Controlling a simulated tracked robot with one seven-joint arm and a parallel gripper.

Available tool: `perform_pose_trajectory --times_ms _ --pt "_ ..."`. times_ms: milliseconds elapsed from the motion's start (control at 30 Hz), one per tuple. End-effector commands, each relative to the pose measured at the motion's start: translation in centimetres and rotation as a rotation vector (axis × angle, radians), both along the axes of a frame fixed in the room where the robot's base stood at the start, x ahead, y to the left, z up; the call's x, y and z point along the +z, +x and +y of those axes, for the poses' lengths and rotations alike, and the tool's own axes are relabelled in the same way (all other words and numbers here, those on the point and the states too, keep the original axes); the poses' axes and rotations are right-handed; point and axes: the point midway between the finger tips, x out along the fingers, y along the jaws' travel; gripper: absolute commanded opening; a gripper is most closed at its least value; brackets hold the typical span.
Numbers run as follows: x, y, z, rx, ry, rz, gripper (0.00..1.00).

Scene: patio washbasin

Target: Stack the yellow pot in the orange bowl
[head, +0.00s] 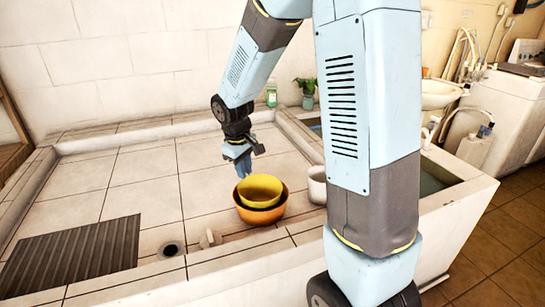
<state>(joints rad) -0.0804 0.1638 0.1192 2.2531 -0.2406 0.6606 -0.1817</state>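The yellow pot (260,188) sits inside the orange bowl (262,215), its rim standing above the bowl's rim. It looks roughly upright, perhaps slightly tilted. The bowl rests on the tiled basin surface. My gripper (243,168) is just above and behind the pot, pointing down, with its fingertips near the pot's back rim. The fingers are small and seen side-on, so I cannot tell their gap or whether they touch the rim.
A white pot (317,184) stands right of the bowl, partly hidden by my arm. A ribbed mat (75,258) and a drain hole (171,249) lie at the front left. A green bottle (271,92) and a plant (307,92) stand behind.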

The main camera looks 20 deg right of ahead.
Motion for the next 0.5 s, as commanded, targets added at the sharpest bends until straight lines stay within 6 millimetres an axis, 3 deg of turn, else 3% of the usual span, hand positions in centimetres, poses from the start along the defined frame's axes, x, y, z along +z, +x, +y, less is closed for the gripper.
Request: perform_pose_trajectory --times_ms 200,500 --pt "5.9 -3.1 -1.9 -0.106 0.023 -0.085 0.18" --pt "12.4 -8.8 -4.1 -0.250 0.077 -0.194 0.18"
